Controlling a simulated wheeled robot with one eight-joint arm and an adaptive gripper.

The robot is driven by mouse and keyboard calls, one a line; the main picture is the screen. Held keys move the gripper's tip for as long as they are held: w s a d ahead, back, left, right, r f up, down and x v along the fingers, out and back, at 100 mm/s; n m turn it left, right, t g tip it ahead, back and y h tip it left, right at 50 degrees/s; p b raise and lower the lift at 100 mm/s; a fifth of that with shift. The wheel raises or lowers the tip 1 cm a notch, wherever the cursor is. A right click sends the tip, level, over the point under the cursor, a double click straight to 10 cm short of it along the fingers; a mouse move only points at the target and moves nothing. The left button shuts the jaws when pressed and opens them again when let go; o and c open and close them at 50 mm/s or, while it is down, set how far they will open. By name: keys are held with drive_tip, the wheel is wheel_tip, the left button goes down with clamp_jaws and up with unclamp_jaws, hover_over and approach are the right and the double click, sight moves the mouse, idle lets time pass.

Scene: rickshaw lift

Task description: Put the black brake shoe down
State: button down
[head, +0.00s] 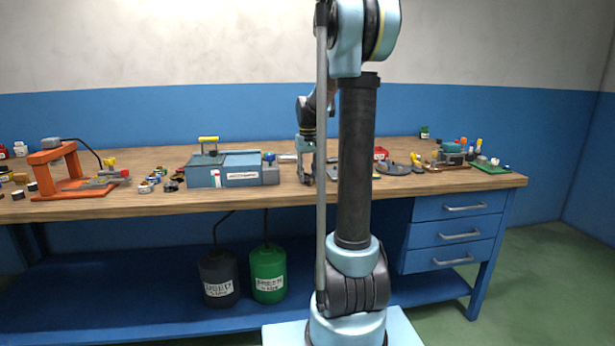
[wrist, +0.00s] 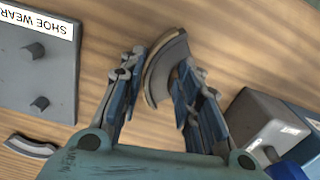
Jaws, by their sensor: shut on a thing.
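The black brake shoe (wrist: 160,66), a dark curved piece with a tan edge, sits between the fingers of my gripper (wrist: 160,72) in the wrist view. My gripper is shut on it, above the wooden bench top. A grey plate (wrist: 88,62) with pegs and an upside-down "SHOE WEAR" label lies to the left in that view. A second curved shoe (wrist: 30,147) lies below the plate. In the head view my gripper (head: 306,182) is low over the bench, and I cannot make out the held shoe there.
In the wrist view a grey block-like device (wrist: 262,112) stands close on the right. In the head view a blue-grey box (head: 242,178) stands left of my gripper on the bench (head: 120,208). An orange press (head: 68,172) stands far left. Wood is bare around the shoe.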

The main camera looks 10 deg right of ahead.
sight(308, 175)
drive_tip(key=c, duration=1.2)
unclamp_jaws()
drive_tip(key=shift+r, duration=0.1)
wheel_tip(308, 175, up, 12)
drive_tip(key=s+f+t, duration=0.1)
drive_tip(key=s+f, duration=0.3)
drive_tip(key=s, duration=0.6)
drive_tip(key=s+f, duration=0.3)
drive_tip(key=s, duration=0.7)
drive_tip(key=shift+m+t, duration=0.5)
drive_tip(key=shift+t, duration=0.1)
drive_tip(key=s+f, duration=0.7)
drive_tip(key=f, duration=0.1)
drive_tip(key=s+f, duration=0.8)
drive_tip(key=shift+s, duration=0.15)
